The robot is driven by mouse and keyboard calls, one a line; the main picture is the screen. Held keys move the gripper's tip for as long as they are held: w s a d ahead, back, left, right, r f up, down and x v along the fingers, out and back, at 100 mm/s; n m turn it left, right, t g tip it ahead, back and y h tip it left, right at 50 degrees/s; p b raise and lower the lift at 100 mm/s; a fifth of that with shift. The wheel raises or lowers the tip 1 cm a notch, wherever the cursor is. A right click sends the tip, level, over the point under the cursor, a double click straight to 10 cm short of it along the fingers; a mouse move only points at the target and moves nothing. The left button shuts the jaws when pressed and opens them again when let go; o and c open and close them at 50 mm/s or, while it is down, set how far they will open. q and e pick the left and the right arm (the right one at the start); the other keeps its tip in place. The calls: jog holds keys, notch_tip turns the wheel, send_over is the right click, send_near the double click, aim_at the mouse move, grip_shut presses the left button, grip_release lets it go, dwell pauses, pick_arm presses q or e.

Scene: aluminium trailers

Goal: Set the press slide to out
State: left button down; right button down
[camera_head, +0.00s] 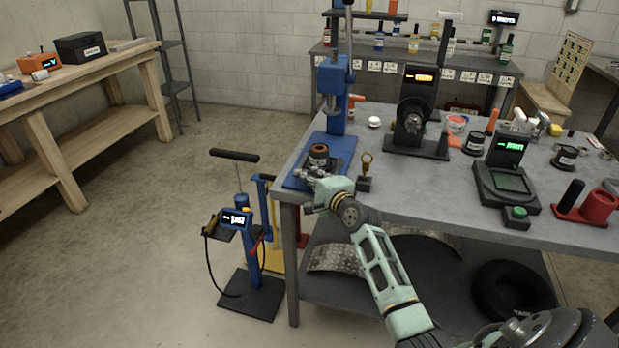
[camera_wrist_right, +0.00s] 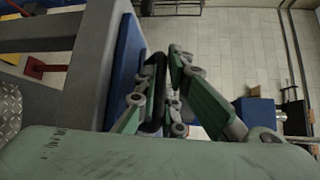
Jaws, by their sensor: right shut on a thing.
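The blue press (camera_head: 336,95) stands at the left end of the grey workbench. Its blue base (camera_head: 296,178) carries a dark press slide (camera_head: 341,166) with a brown ring-shaped part (camera_head: 319,153) on it. My right gripper (camera_head: 312,174) is at the front of the press base, and it hides part of the slide. In the right wrist view, its green fingers (camera_wrist_right: 160,96) are shut around a dark piece beside the blue base (camera_wrist_right: 124,62). This looks like the front of the slide; its full shape is hidden. My left gripper is not in view.
A small brass-topped stand (camera_head: 365,172) is just right of my right gripper. A black machine with an orange display (camera_head: 415,115) and a green-lit scale (camera_head: 507,178) stand farther right. A blue pump (camera_head: 240,220) stands on the floor left of the bench.

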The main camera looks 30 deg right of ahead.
dwell(0.3)
jog(key=shift+s+a+p, duration=0.45)
jog(key=shift+a+p, duration=0.05)
jog(key=shift+p, duration=0.4)
jog(key=shift+s+a+f, duration=0.1)
jog(key=shift+a, duration=0.1)
jog(key=shift+f, duration=0.25)
jog(key=c, duration=2.2)
grip_release()
jog(key=shift+o, duration=0.2)
jog(key=shift+s+r, duration=0.1)
jog(key=shift+r, duration=0.05)
jog(key=shift+r, duration=0.1)
jog(key=s+r, duration=0.1)
jog(key=s, duration=1.1)
jog(key=shift+a+r, duration=0.35)
jog(key=shift+a, duration=0.05)
jog(key=shift+w, duration=0.1)
